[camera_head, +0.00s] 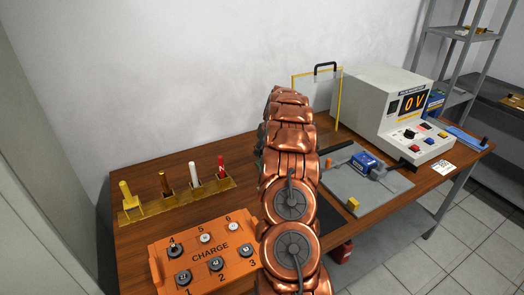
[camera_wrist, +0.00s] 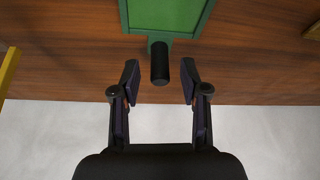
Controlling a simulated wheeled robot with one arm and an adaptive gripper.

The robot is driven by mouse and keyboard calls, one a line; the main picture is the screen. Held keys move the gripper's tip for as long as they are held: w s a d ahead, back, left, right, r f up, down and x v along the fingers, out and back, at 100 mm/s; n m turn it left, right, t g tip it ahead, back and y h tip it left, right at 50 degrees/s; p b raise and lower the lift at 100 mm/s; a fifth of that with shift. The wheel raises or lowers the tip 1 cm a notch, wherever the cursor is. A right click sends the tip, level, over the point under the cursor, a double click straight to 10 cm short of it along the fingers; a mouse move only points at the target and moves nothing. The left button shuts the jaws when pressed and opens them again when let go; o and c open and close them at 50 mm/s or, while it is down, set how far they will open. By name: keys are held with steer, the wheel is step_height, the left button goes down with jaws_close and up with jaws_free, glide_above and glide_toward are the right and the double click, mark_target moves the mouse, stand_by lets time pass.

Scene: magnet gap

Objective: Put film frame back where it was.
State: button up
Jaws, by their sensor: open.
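My gripper (camera_wrist: 160,82) is open, with one finger on each side of the handle and a visible gap on both sides. In the head view my copper arm hides the gripper and nearly all of the green frame; only a sliver of green shows at the arm's left edge.
A yellow frame with a black handle (camera_head: 325,68) stands beside the grey power unit (camera_head: 375,100). A brass rack (camera_head: 180,197) and the orange CHARGE box (camera_head: 205,255) are on the left. A grey plate (camera_head: 385,190) with a blue part lies right of my arm.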

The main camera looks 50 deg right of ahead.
steer(key=d+b+v, duration=0.1)
steer(key=b+v, duration=0.2)
steer(key=v, duration=0.8)
steer(key=a+r+n+g+y, duration=0.1)
steer(key=a+r, duration=0.1)
steer(key=a, duration=0.9)
steer(key=a+r+y, duration=0.1)
steer(key=a+r, duration=0.2)
steer(key=a, duration=0.7)
steer(key=s+a+r+g, duration=0.1)
steer(key=s+a, duration=0.3)
steer(key=a, duration=0.4)
steer(key=s+a+g, duration=0.1)
steer(key=s+a, duration=0.3)
steer(key=a, duration=0.3)
steer(key=s+a+f+g, duration=0.1)
steer(key=s+a, duration=0.3)
steer(key=s, duration=0.6)
steer(key=s+a+f+g+h, duration=0.1)
steer(key=s+a+f, duration=0.1)
steer(key=s+a, duration=0.3)
steer(key=s+a+f+g, duration=0.1)
steer(key=s+a, duration=0.4)
steer(key=s, duration=0.9)
steer(key=shift+s+f+n, duration=0.2)
steer(key=shift+s+n, duration=0.15)
steer(key=shift+n, duration=0.05)
steer(key=shift+r+p, duration=1.15)
